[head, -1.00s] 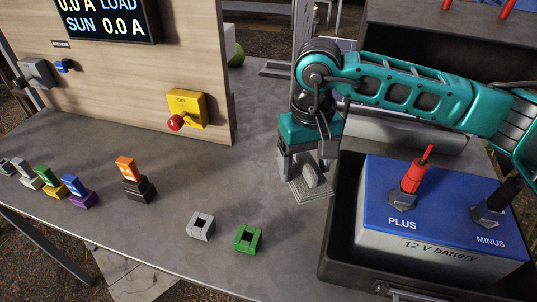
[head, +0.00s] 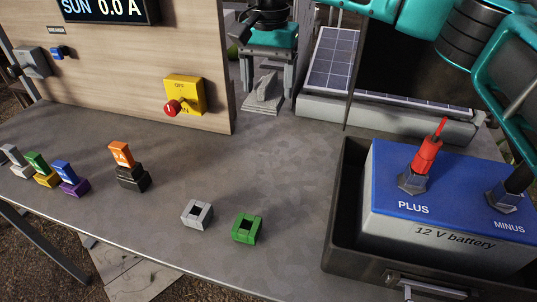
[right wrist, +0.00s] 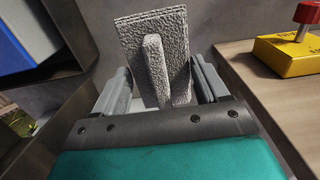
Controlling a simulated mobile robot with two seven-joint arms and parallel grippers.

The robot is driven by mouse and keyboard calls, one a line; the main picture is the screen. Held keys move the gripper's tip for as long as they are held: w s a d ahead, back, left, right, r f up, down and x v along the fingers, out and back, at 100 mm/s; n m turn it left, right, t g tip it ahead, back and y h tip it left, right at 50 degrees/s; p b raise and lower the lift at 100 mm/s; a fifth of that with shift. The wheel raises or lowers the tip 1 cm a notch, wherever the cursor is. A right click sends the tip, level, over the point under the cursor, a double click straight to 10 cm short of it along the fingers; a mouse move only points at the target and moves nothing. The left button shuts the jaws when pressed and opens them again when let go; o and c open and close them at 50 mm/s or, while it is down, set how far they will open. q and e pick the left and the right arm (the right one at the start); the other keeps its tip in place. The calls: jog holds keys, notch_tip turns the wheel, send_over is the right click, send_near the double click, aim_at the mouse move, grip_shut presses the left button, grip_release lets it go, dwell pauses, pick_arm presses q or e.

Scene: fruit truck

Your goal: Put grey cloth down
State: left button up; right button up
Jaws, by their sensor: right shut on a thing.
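The grey cloth (head: 264,95) is a rough, flat rectangular pad with a raised ridge. In the head view it is at the back of the table, right of the wooden panel. My right gripper (head: 267,78) is above it, pointing down, and is shut on the cloth. In the right wrist view the cloth (right wrist: 178,50) shows large, with its ridge between the two fingers of the gripper (right wrist: 163,85). I cannot tell whether the cloth touches the tabletop. My left gripper is not in view.
The wooden panel (head: 200,50) with a yellow switch box (head: 186,93) stands close left of the cloth. A solar panel (head: 332,62) is to its right. The battery (head: 440,215) sits in a dark tray at right. Grey (head: 197,213) and green (head: 247,228) blocks stand in front; the mid-table is clear.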

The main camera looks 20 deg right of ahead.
aim_at(269, 160)
notch_tip(269, 160, down, 17)
jog(key=shift+f+b, duration=0.1)
jog(key=shift+b, duration=0.35)
jog(key=shift+f, duration=0.2)
jog(key=o, duration=1.1)
jog(key=shift+r, duration=0.1)
jog(key=shift+c, duration=0.2)
notch_tip(269, 160, up, 12)
jog(key=shift+r+p, duration=0.15)
jog(key=shift+p, duration=0.15)
